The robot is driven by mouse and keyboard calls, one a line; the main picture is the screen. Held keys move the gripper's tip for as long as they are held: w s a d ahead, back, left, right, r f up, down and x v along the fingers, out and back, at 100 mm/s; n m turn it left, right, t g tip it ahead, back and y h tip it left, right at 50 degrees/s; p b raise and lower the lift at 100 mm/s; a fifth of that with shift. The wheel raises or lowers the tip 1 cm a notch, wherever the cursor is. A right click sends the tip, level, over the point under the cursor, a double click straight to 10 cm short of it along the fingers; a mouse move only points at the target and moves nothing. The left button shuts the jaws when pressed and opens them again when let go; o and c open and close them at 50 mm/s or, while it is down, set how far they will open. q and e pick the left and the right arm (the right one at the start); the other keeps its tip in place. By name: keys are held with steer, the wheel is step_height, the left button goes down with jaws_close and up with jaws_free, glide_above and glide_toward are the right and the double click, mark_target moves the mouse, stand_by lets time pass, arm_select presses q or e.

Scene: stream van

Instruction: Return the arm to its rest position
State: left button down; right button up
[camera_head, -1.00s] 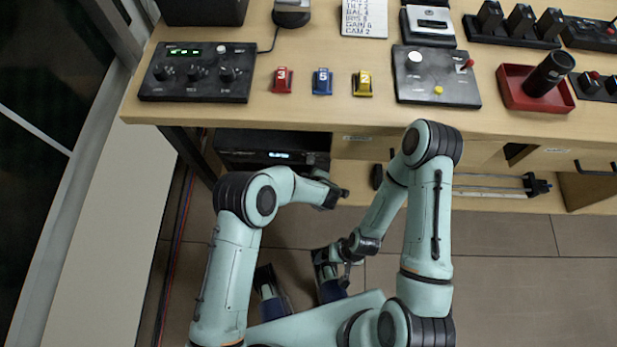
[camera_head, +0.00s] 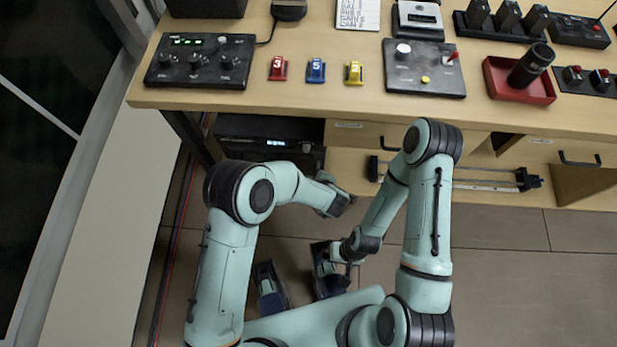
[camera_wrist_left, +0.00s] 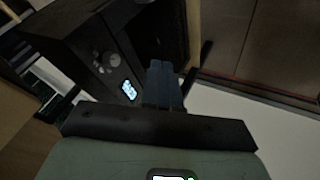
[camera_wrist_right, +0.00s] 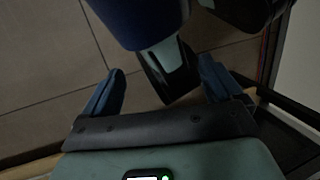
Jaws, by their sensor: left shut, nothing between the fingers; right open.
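My left arm comes in from the left in the head view and bends in front of the desk. Its gripper (camera_wrist_left: 163,85) is shut and empty in the left wrist view, fingers together, with a black unit with a lit display (camera_wrist_left: 105,60) beyond them. My right arm is folded, its elbow high near the desk front and its forearm pointing down and left. My right gripper (camera_wrist_right: 160,72) is open in the right wrist view, fingers wide apart with nothing held. In the head view the right gripper (camera_head: 340,260) hangs low over the floor, close to my base.
The desk (camera_head: 330,105) spans the top, its front edge just beyond both arms. The black unit (camera_head: 265,143) sits beneath it. On top are a control box (camera_head: 200,62), red (camera_head: 278,69), blue (camera_head: 316,71) and yellow (camera_head: 354,73) blocks, and a red tray (camera_head: 533,97). Floor at right is clear.

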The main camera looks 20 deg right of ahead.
arm_select(q)
steer(key=shift+s+r, duration=0.2)
steer(key=shift+r, duration=0.1)
